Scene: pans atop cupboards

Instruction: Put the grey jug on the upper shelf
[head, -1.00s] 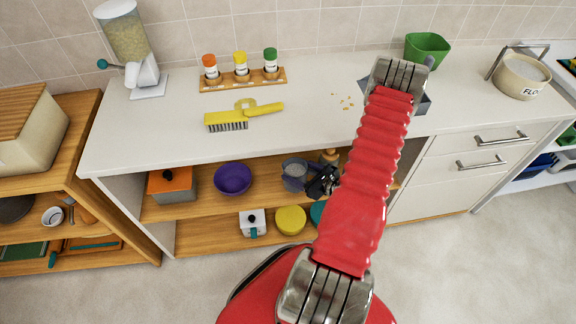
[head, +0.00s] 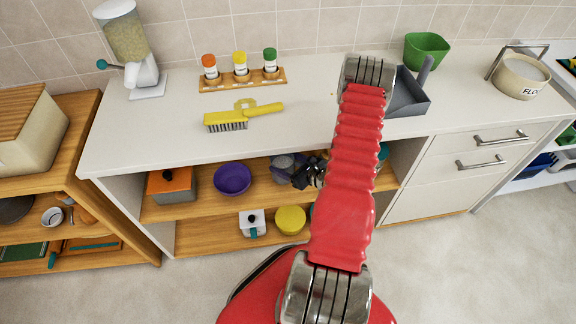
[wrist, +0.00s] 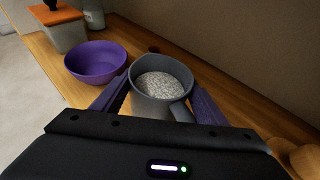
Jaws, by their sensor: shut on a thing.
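The grey jug (wrist: 146,104) holds pale, speckled contents and stands roughly upright between the two purple fingers of my gripper (wrist: 160,90), which is shut on it. In the head view the jug (head: 282,166) is inside the upper shelf (head: 205,207) under the white worktop, right of the purple bowl. My gripper (head: 309,174) reaches in from the right, partly hidden by my red arm. Whether the jug's base touches the shelf board cannot be told.
The purple bowl (head: 233,179) and a grey box with an orange lid (head: 171,185) stand left of the jug. The worktop (head: 300,110) edge lies overhead. A yellow pot (head: 290,220) and a white canister (head: 252,223) sit on the lower shelf.

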